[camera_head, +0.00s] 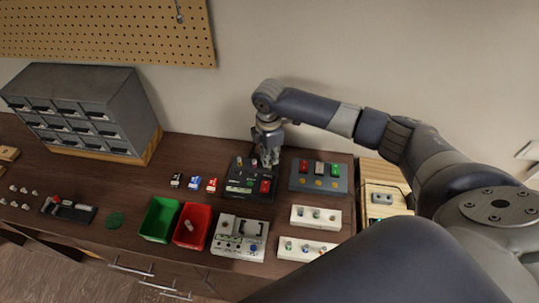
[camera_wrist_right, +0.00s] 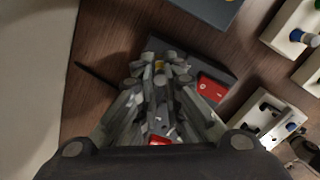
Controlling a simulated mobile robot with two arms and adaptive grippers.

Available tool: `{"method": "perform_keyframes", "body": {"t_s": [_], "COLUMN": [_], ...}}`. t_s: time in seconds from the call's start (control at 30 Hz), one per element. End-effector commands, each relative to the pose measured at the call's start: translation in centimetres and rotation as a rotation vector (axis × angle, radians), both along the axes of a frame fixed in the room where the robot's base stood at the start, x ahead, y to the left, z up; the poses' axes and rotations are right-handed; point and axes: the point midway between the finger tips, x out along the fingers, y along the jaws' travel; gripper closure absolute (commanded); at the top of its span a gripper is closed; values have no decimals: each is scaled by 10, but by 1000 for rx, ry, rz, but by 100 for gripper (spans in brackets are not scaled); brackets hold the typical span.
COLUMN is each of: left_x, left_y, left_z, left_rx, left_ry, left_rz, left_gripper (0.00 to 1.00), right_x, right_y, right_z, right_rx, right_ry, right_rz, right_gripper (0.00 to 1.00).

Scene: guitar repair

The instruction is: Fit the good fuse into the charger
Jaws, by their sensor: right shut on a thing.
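The charger appears to be the dark box (camera_head: 236,189) at the back middle of the bench, with a red switch and a green patch on top. Its red switch also shows in the right wrist view (camera_wrist_right: 212,88). My right gripper (camera_head: 268,160) points down over the back of this box. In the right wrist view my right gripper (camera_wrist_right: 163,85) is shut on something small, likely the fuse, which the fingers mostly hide. I cannot tell whether it sits in a slot. My left gripper is not in view.
A green bin (camera_head: 159,220) and a red bin (camera_head: 190,240) holding a small pale piece stand in front. A white tester-like box (camera_head: 239,252) is beside them. A grey-blue panel (camera_head: 321,185) and white blocks (camera_head: 316,222) lie to the right. Grey drawers (camera_head: 85,100) stand left.

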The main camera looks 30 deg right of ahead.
Motion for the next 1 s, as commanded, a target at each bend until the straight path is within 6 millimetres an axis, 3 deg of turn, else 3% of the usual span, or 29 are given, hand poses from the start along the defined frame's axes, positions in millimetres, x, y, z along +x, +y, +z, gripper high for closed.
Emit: {"method": "perform_keyframes", "body": {"t_s": [0.87, 0.9, 1.0], "left_x": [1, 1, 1], "left_y": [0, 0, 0], "left_z": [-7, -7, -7], "left_rx": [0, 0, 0], "left_ry": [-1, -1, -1], "left_rz": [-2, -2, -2], "left_gripper": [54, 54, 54], "right_x": [0, 0, 0], "right_y": [0, 0, 0], "right_z": [-16, -16, -16], "right_rx": [1, 1, 1], "right_ry": [0, 0, 0], "right_rz": [0, 0, 0], "right_gripper": [100, 88, 69]}}
